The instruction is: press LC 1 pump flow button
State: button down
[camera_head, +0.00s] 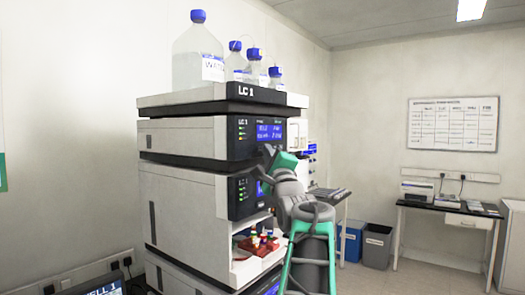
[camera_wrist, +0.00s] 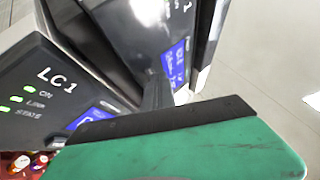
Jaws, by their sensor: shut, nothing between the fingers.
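The LC 1 stack (camera_head: 180,140) stands at the centre left, with an LC 1 label on its top tray. Its upper module (camera_head: 245,138) has a lit blue display (camera_head: 270,132) and green lights. A lower module (camera_head: 237,195) has a partly hidden display. My gripper (camera_head: 266,152) is shut and empty in front of the stack, just below the upper display. In the wrist view, its dark fingers (camera_wrist: 157,92) point toward the module fronts, between two blue displays. I cannot tell whether the fingertips touch a panel. The pump flow button cannot be made out; my gripper may hide it.
Blue-capped bottles (camera_head: 200,55) stand on top of the stack. An open bay (camera_head: 255,262) with coloured vials is low in the stack. Blue and grey bins (camera_head: 376,246) and a side desk (camera_head: 440,210) stand at the right.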

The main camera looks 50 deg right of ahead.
jog(key=shift+s+b, duration=0.4)
jog(key=shift+s, duration=0.4)
jog(key=s, duration=0.1)
jog(key=s+b, duration=0.1)
jog(key=s, duration=0.3)
jog(key=shift+d+b, duration=0.3)
dwell(0.5)
